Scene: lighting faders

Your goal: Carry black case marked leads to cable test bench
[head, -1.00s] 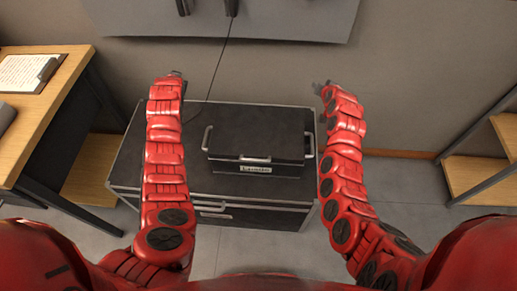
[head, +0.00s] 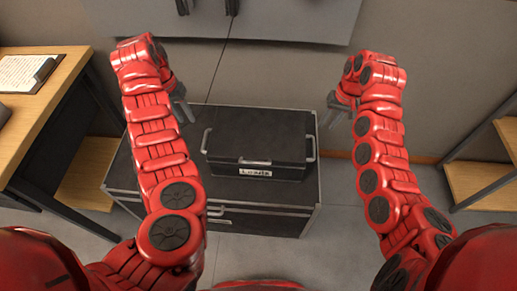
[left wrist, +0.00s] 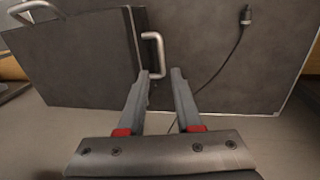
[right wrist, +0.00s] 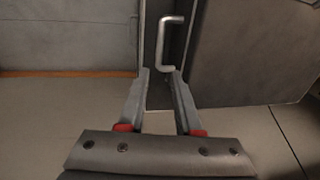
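The black case marked Leads (head: 258,140) sits closed on a larger dark metal-edged chest in the head view. It has a silver handle at each end and one on the front above its white label (head: 255,173). My left gripper (head: 184,112) is open, left of the case and apart from it. In the left wrist view the case's end handle (left wrist: 153,52) stands just beyond the open fingertips. My right gripper (head: 330,112) is open, right of the case. In the right wrist view the other end handle (right wrist: 166,42) is ahead between the open fingers. No cable test bench can be identified.
The large chest (head: 130,175) stands on the grey floor against the wall. A wooden desk (head: 38,100) with a clipboard (head: 25,72) is at the left. A wooden shelf unit (head: 466,178) is at the right. A cable (left wrist: 222,70) lies over the chest top.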

